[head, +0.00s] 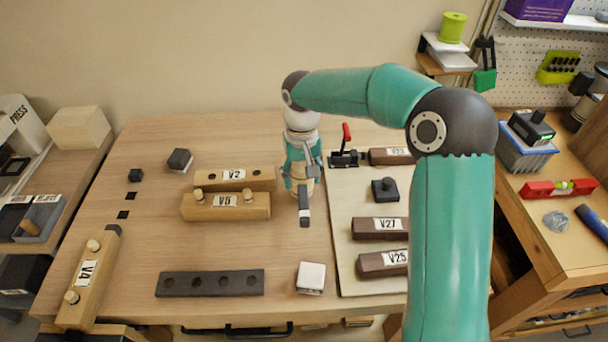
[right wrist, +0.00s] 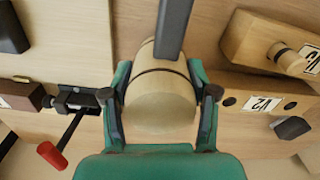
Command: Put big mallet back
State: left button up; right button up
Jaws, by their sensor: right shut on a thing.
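The big mallet has a pale wooden barrel-shaped head (right wrist: 160,105) with dark bands and a dark grey handle (right wrist: 173,28). My right gripper (right wrist: 161,92) is shut on the head, with one finger on each side. In the head view my right gripper (head: 300,168) points down at the middle of the bench, just right of the V5 block, and the mallet's handle (head: 305,207) sticks out toward the near side. The gripper and arm hide much of the head. I cannot tell whether the mallet touches the bench. My left gripper is not in view.
Wooden blocks V2 (head: 262,176) and V5 (head: 228,212) lie close left of the mallet. A red-handled clamp (head: 345,158) stands close right, by a pale board (head: 345,240) with dark V27 and V25 blocks. A dark holed bar (head: 210,283) and white block (head: 311,277) lie nearer.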

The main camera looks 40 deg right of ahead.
aim_at(302, 164)
jog(key=shift+f+b, duration=0.55)
jog(key=shift+f, duration=0.4)
dwell(0.9)
jog(key=o, duration=1.6)
jog(key=shift+o, duration=0.4)
jog(key=shift+o, duration=0.5)
jog(key=shift+w+r, duration=0.1)
jog(key=shift+r+p, duration=0.45)
jog(key=shift+p, duration=0.05)
jog(key=shift+r+p, duration=2.45)
jog(key=shift+r, duration=0.6)
jog(key=shift+f, duration=0.1)
